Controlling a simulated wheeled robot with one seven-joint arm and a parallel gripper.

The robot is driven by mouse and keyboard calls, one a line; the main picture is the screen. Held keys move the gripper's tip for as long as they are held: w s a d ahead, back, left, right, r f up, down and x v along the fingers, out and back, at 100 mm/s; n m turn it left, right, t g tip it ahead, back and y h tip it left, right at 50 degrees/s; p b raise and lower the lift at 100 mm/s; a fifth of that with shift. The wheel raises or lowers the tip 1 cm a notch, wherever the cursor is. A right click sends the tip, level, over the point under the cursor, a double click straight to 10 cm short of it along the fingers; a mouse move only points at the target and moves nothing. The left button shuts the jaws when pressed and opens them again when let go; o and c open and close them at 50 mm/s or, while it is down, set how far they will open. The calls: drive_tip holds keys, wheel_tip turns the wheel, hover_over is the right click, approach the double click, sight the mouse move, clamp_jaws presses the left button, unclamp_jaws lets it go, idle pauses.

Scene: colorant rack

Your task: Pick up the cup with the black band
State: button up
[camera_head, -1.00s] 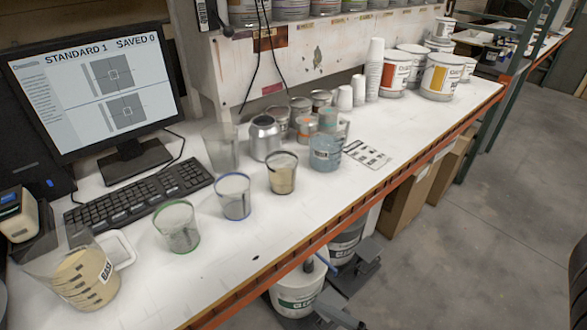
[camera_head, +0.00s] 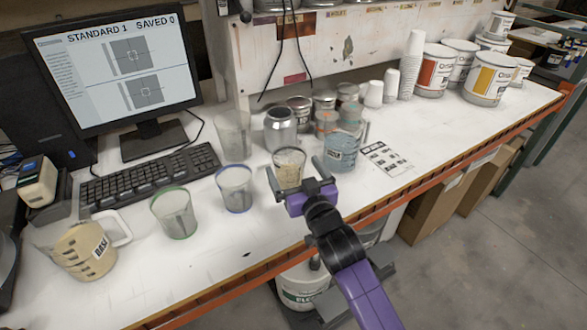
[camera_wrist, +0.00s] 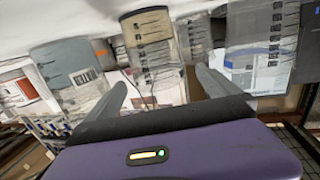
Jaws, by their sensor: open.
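The cup with the black band (camera_head: 289,170) is clear with a dark rim and beige contents. It stands on the white bench, mid-row. In the wrist view it shows at the top centre (camera_wrist: 150,42), looking inverted. My gripper (camera_head: 294,169) is open at the near side of this cup, its fingers pointing at it, one toward each side. In the wrist view the two fingertips (camera_wrist: 159,82) are spread below the cup in the picture, with nothing gripped. I cannot tell whether the tips reach past its near wall.
A blue-banded cup (camera_head: 235,190) and a green-banded cup (camera_head: 175,215) stand to the left. A blue-filled container (camera_head: 340,152) stands close on the right. A silver can (camera_head: 280,130) and small tins are behind. A keyboard (camera_head: 150,178) lies at left. The front bench strip is mostly clear.

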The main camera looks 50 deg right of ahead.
sight(285, 150)
drive_tip(key=shift+w+d+r, duration=0.15)
drive_tip(key=shift+w+d, duration=0.3)
drive_tip(key=shift+w, duration=0.15)
drive_tip(key=shift+p+x, duration=0.55)
drive_tip(key=shift+x, duration=0.65)
drive_tip(key=shift+p+x, duration=0.55)
drive_tip(key=shift+x, duration=1.55)
drive_tip(key=shift+d, duration=0.1)
drive_tip(key=c, duration=1.5)
drive_tip(key=shift+o, duration=0.2)
wheel_tip(285, 150, up, 20)
drive_tip(key=shift+b, duration=0.35)
